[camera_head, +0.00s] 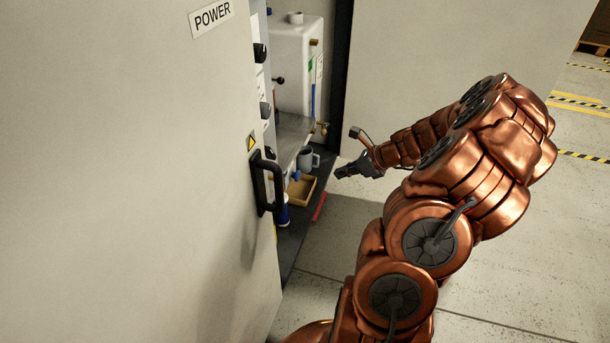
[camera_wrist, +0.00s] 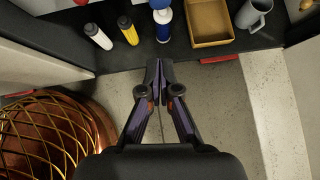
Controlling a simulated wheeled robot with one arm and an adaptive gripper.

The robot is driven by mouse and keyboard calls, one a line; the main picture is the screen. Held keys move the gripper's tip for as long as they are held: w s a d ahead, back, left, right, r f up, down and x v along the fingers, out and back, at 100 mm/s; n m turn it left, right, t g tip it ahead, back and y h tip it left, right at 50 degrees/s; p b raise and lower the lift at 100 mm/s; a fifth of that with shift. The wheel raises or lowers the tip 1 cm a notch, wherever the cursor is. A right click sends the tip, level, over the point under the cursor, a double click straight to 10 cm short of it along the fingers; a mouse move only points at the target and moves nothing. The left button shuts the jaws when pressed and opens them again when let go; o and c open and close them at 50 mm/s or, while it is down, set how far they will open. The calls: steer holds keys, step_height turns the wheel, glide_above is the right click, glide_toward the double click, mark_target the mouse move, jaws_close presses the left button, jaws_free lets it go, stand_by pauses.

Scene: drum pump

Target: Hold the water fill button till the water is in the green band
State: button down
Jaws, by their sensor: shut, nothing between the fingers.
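A white tank (camera_head: 297,60) stands inside the open cabinet in the head view. A narrow gauge on its side shows a green band (camera_head: 310,66) and a blue column (camera_head: 313,100), whose top appears below the green. Dark knobs or buttons (camera_head: 265,108) stick out from a panel seen edge-on. I cannot tell which one is the water fill button. My gripper (camera_head: 342,171) is shut and empty outside the cabinet opening, below and right of the tank, apart from the panel. Its closed fingertips (camera_wrist: 160,66) also show in the wrist view, in front of the cabinet shelf.
The open door (camera_head: 215,170) with a black handle (camera_head: 267,183) hides part of the panel. The shelf holds a yellow tray (camera_wrist: 210,42), a grey mug (camera_wrist: 252,13), and white (camera_wrist: 97,37), yellow (camera_wrist: 128,32) and blue (camera_wrist: 164,30) bottles. Floor to the right is mostly clear.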

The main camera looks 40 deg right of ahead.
mark_target(296, 175)
steer(key=w+r+b+x, duration=0.1)
steer(key=b+x, duration=0.3)
steer(key=x, duration=0.8)
steer(key=shift+w+a+r, duration=0.35)
steer(key=shift+w+a, duration=0.15)
steer(key=shift+w, duration=0.1)
steer(key=shift+r, duration=0.1)
